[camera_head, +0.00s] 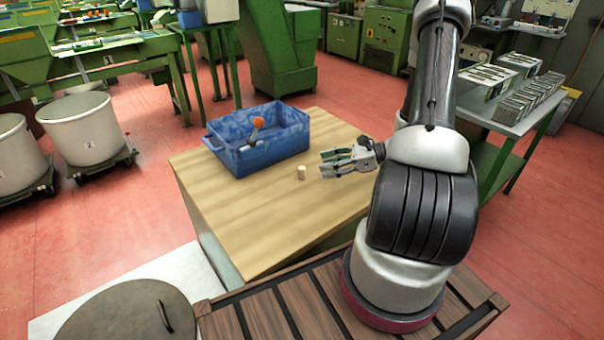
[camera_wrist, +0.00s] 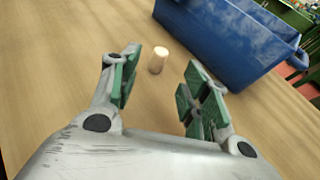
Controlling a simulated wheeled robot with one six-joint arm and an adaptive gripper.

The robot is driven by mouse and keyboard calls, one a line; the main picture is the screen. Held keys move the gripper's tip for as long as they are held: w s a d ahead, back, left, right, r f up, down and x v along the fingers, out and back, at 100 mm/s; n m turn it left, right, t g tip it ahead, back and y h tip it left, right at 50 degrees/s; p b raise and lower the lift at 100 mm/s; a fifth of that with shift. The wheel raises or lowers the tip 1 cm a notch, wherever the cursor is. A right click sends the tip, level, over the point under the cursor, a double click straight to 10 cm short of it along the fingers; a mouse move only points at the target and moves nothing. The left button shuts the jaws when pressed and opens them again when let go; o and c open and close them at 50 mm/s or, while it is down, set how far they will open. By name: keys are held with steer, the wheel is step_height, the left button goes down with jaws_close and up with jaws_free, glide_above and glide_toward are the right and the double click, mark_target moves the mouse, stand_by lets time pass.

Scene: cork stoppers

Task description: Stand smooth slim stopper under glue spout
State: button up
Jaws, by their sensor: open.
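A small pale cork stopper (camera_head: 302,172) stands upright on the wooden table (camera_head: 262,225), in front of the blue crate. In the wrist view the stopper (camera_wrist: 158,60) is ahead of the fingertips, between their lines and apart from both. Whether it is the smooth slim one I cannot tell. My gripper (camera_head: 334,163) is open and empty, to the right of the stopper in the head view. Its green finger pads (camera_wrist: 160,80) show in the wrist view with a wide gap. I cannot make out a glue spout for certain.
The table's front and left parts are clear.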

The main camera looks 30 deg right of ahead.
mark_target(302, 173)
steer(key=x, duration=0.7)
steer(key=shift+w+a, duration=0.2)
steer(key=shift+c, duration=0.4)
steer(key=c, duration=0.7)
